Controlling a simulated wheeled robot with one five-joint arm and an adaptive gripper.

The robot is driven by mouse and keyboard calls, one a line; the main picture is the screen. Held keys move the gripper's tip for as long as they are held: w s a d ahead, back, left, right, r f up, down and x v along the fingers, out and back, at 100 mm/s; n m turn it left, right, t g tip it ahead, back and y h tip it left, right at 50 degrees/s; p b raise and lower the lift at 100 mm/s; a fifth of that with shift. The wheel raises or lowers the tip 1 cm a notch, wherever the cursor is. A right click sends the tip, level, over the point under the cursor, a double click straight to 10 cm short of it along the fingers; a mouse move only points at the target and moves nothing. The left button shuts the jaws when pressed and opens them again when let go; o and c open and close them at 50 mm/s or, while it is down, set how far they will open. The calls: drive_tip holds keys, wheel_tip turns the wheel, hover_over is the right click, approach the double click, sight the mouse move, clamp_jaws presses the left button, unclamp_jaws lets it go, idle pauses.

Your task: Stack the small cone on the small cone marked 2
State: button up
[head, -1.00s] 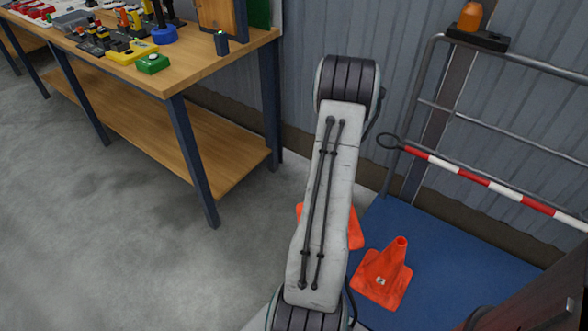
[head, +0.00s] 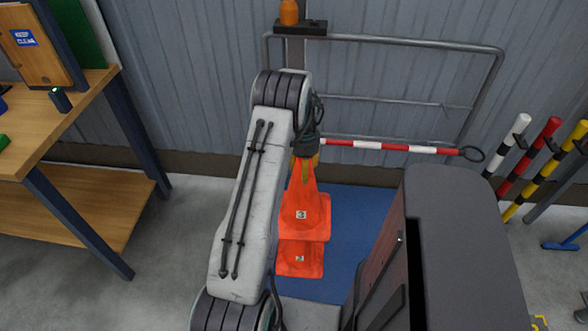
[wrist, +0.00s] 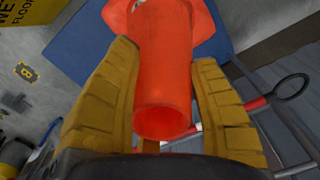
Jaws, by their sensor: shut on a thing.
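My gripper (head: 304,165) is shut on an orange small cone marked 3 (head: 306,200), holding it near its narrow top. In the wrist view the held cone (wrist: 163,85) lies between the two yellow fingers (wrist: 165,70). The orange small cone marked 2 (head: 300,262) is on the blue mat, directly below the held cone in the head view. Its upper part is hidden by the held cone. Both cones look upright. I cannot tell whether they touch or how far one is nested over the other.
The blue mat (head: 350,215) has bare floor around it. A metal rail (head: 390,98) with a red-and-white bar (head: 390,146) stands behind. A wooden workbench (head: 45,130) is at left. Several striped posts (head: 530,160) lean at far right.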

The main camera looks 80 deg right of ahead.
wheel_tip(320, 180, down, 18)
drive_tip(key=b, duration=0.9)
drive_tip(key=shift+d+r, duration=0.2)
drive_tip(key=shift+d, duration=0.1)
drive_tip(key=shift+a+f+b, duration=0.1)
drive_tip(key=shift+b, duration=0.3)
idle(0.7)
idle(1.0)
drive_tip(key=shift+b, duration=0.35)
wheel_tip(320, 180, down, 14)
drive_tip(key=b, duration=1.1)
drive_tip(key=shift+r, duration=0.25)
drive_tip(key=o, duration=1.2)
idle(0.5)
